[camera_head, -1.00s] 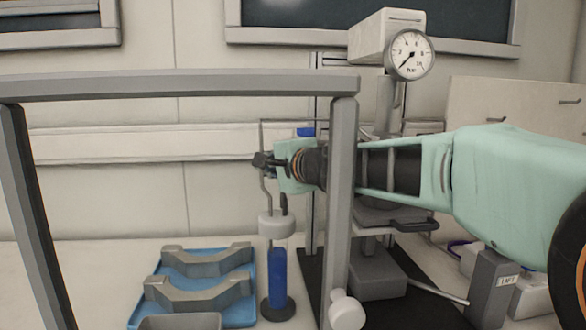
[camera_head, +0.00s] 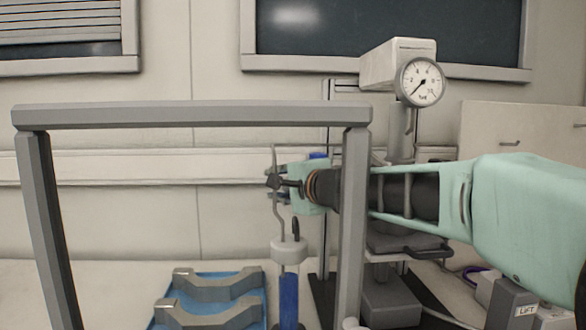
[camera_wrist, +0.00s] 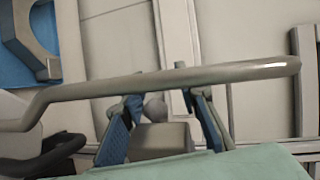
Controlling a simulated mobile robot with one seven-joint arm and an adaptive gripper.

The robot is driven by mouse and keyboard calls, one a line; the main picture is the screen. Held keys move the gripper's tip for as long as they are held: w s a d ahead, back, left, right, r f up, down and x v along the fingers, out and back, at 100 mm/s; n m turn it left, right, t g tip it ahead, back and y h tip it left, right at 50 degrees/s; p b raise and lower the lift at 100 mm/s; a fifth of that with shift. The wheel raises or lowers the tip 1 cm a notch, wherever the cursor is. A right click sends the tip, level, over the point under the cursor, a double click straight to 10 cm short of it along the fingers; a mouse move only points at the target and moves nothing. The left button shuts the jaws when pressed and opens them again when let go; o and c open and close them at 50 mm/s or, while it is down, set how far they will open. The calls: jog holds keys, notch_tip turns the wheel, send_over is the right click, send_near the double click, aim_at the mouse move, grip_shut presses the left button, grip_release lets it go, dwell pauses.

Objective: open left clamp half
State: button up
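Two grey arched pieces, which look like clamp halves, lie in a blue tray (camera_wrist: 15,65) at the lower left of the head view. One is farther back (camera_head: 217,287) and one nearer (camera_head: 208,316); I cannot tell which is the left one. Part of one grey piece (camera_wrist: 38,52) shows at the upper left of the wrist view. My gripper (camera_head: 274,182) is above and right of the tray, beside a thin bent tube (camera_head: 281,217). In the wrist view its fingers (camera_wrist: 160,115) are spread, with a round knob and grey block showing between them. I see nothing held.
A grey frame (camera_head: 190,114) stands in front, its right post crossing my arm in the picture. A column with blue liquid (camera_head: 289,292) stands right of the tray. A pressure gauge (camera_head: 422,82) is behind. The bent tube crosses the wrist view (camera_wrist: 200,76).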

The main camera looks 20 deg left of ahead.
jog(key=shift+t, duration=0.3)
jog(key=r, duration=0.3)
jog(key=d+r, duration=0.1)
jog(key=r, duration=0.5)
jog(key=shift+w+d+r, duration=0.15)
jog(key=shift+w, duration=0.25)
jog(key=shift+s+a+r, duration=0.3)
jog(key=shift+a+r, duration=0.15)
jog(key=shift+r, duration=0.05)
jog(key=shift+s, duration=0.1)
